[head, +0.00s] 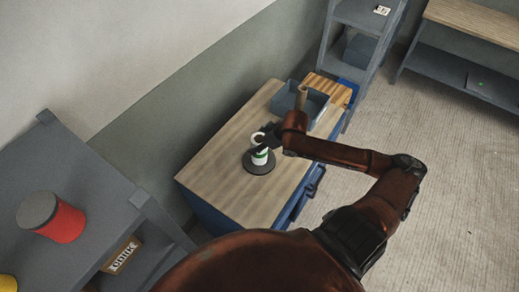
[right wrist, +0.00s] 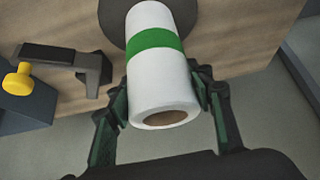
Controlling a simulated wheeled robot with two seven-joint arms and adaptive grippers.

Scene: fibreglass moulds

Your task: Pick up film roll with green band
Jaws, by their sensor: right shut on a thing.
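The film roll with green band (right wrist: 153,75) is a white roll with a brown hollow core, seen large in the right wrist view. In the head view the film roll (head: 259,157) appears upright over a dark round disc (head: 258,168) on the wooden-topped bench. My right gripper (right wrist: 165,95) is shut on the roll, one finger on each side of it. In the head view my right gripper (head: 268,140) reaches the roll from the right and partly hides it. Whether the roll touches the disc is unclear. My left gripper is not in view.
A grey tray (head: 313,104) and a slatted wooden piece (head: 330,88) are at the bench's far end. A grey shelf with a red can (head: 63,224) stands at left. Open floor (head: 440,150) is at right.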

